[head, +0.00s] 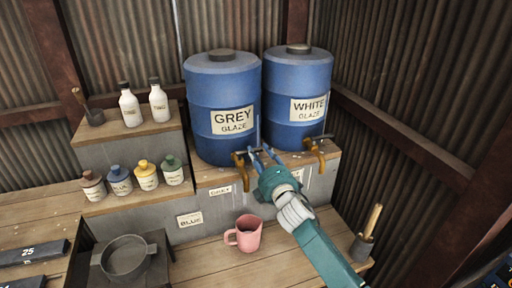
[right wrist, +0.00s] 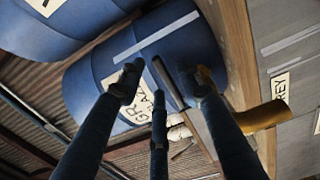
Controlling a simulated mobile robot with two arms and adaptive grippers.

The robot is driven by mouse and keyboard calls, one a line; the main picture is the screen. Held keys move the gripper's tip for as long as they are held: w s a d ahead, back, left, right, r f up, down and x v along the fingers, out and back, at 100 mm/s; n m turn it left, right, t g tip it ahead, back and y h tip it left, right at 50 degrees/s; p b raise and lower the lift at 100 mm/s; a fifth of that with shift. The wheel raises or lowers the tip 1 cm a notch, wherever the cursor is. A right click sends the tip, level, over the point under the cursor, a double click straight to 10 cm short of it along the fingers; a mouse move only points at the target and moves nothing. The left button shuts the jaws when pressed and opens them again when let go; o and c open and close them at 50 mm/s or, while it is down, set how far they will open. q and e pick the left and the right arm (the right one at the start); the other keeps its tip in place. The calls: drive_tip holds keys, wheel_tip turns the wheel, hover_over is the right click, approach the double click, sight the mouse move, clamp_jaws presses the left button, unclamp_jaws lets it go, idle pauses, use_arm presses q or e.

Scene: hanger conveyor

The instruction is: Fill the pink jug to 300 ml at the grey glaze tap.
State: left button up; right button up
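The pink jug (head: 247,236) stands upright on the lower wooden bench, below the grey glaze tap (head: 239,161), its handle to the left. Its fill level cannot be made out. The brass tap is at the foot of the blue GREY GLAZE barrel (head: 221,88); it also shows in the right wrist view (right wrist: 262,117). My right gripper (head: 262,153) is just right of this tap, in front of the barrel. In the right wrist view its fingers (right wrist: 160,90) are spread, with a thin dark bar between them, apparently not gripped. My left gripper is not in view.
The WHITE GLAZE barrel (head: 298,75) and its tap (head: 315,153) stand close on the right. Several small bottles (head: 146,174) line the left steps.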

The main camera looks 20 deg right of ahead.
sight(257, 151)
drive_tip(key=shift+w, duration=1.75)
drive_tip(key=shift+c, duration=0.5)
clamp_jaws()
